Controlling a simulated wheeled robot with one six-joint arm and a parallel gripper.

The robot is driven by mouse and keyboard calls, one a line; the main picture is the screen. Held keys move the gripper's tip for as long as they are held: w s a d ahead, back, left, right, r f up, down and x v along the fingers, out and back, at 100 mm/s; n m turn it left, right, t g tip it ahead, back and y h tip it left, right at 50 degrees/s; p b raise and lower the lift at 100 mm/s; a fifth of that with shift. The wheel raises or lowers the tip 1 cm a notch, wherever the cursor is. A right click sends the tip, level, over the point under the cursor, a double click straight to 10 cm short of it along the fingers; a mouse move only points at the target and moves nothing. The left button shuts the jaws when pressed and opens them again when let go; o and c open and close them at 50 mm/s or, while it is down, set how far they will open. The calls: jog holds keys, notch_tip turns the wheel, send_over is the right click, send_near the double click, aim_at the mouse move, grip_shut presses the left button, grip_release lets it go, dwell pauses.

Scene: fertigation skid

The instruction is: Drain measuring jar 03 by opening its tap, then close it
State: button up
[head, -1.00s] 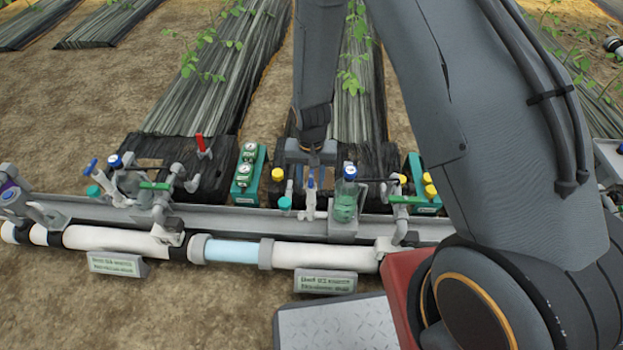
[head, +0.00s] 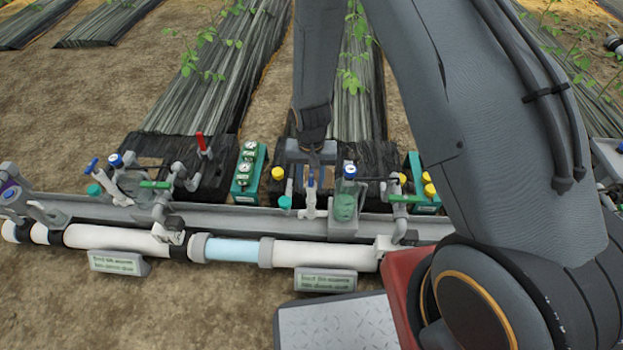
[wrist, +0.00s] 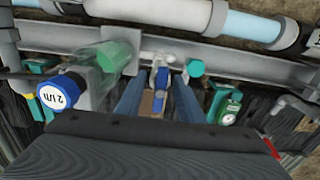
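A clear measuring jar with green at its lower part (head: 345,206) stands on the grey rail, and it also shows in the wrist view (wrist: 112,58). I cannot read a jar number. A blue tap handle (head: 311,181) on a white valve body stands just left of the jar. In the wrist view the blue handle (wrist: 161,80) lies between my two fingers. My gripper (head: 311,178) points down over this tap. In the wrist view, my gripper (wrist: 158,92) shows its fingers apart, one on each side of the handle, with no clear grip on it.
A blue-topped knob (wrist: 62,92) is close to the gripper's left in the wrist view. A teal cap (wrist: 196,68) sits right of the tap. Green gauge boxes (head: 247,173) stand further left. A white pipe (head: 320,255) runs in front.

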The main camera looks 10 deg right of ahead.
jog(key=shift+f, duration=0.15)
notch_tip(320, 180, up, 8)
jog(key=p, duration=0.6)
jog(key=shift+p, duration=0.35)
